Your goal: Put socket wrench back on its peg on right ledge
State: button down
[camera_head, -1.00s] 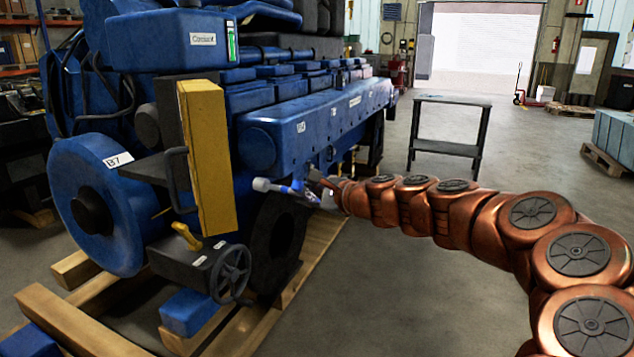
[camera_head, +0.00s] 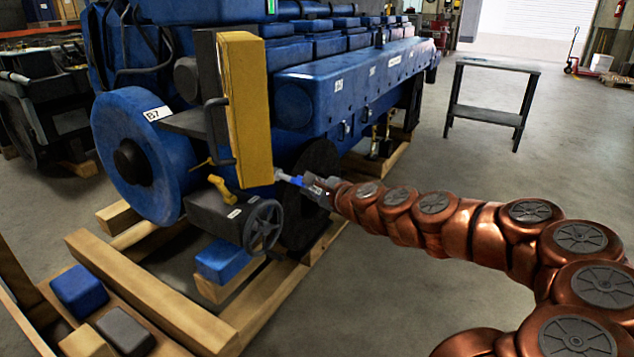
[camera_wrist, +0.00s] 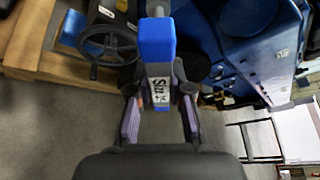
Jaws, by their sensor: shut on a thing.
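The socket wrench (camera_head: 289,178) has a blue handle and a pale grey end. My gripper (camera_head: 318,187) is shut on it, at the end of my copper arm. In the head view the wrench points left, in front of the engine's lower side. In the wrist view the wrench (camera_wrist: 157,38) shows large between the two fingers of my gripper (camera_wrist: 159,98), with a white label on its handle and its grey end at the top edge. I cannot make out the peg or the right ledge.
The blue engine (camera_head: 350,75) stands on wooden beams (camera_head: 150,290), with a yellow panel (camera_head: 245,110) and a handwheel (camera_head: 263,227) near my gripper. Blue and grey blocks lie at the lower left. A dark table (camera_head: 495,68) stands behind. The floor between is clear.

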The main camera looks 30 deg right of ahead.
jog(key=w+a+f, duration=0.2)
jog(key=a+f, duration=0.1)
jog(key=f, duration=0.2)
jog(key=w+a+f+m+h, duration=0.1)
jog(key=w+a+f, duration=0.1)
jog(key=f, duration=0.3)
jog(key=w+a+f, duration=0.2)
jog(key=a+f, duration=0.2)
jog(key=f, duration=0.1)
jog(key=shift+w+a+f+h, duration=0.25)
jog(key=shift+a+f+h, duration=0.1)
jog(key=shift+a+h, duration=0.05)
jog(key=shift+r, duration=0.1)
